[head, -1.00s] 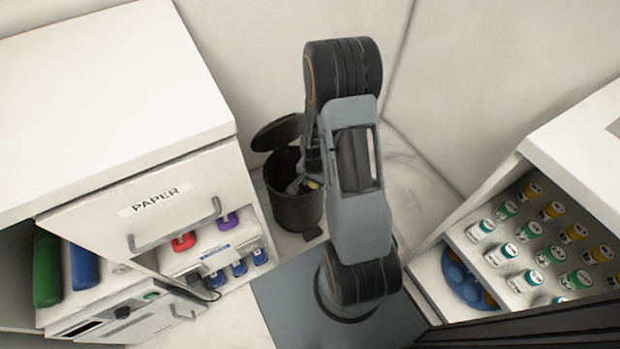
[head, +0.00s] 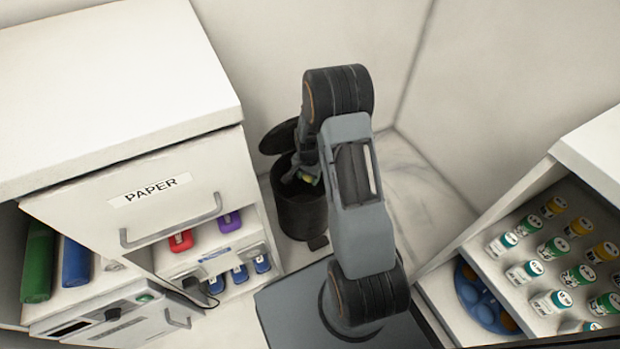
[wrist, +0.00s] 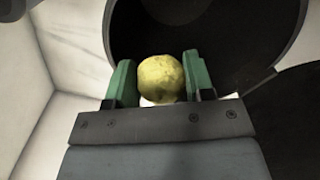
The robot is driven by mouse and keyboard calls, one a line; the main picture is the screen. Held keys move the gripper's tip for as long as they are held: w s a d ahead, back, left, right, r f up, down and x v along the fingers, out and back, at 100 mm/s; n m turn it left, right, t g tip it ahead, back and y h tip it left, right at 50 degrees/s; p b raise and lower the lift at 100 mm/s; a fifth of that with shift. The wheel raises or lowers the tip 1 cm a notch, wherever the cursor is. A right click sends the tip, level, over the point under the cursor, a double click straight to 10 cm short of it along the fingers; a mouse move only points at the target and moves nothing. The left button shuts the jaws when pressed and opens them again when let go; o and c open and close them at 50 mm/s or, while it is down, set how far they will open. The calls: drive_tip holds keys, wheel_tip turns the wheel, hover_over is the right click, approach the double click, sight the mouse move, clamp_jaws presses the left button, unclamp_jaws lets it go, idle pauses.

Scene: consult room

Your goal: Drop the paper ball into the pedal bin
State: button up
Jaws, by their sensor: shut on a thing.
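The paper ball (wrist: 161,78) is yellowish and crumpled. In the wrist view it sits between the two green fingers of my gripper (wrist: 161,82), which is shut on it. The pedal bin (head: 302,214) is black and round, and its lid (head: 279,137) stands open at the back. In the head view my gripper (head: 305,174) is at the bin's mouth, partly hidden by my arm. In the wrist view the dark round opening of the bin (wrist: 205,30) lies behind the ball. The head view hides most of the ball, and I cannot tell its exact height against the rim.
A white cabinet with a drawer marked PAPER (head: 150,190) stands left of the bin. Its shelves hold red, purple and blue items. At the right, an open drawer (head: 535,250) holds several small bottles. Walls close off the space behind the bin.

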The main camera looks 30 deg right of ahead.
drive_tip(key=o, duration=1)
drive_tip(key=shift+c, duration=0.2)
drive_tip(key=shift+r, duration=0.1)
wheel_tip(320, 180, up, 14)
drive_tip(key=p, duration=0.5)
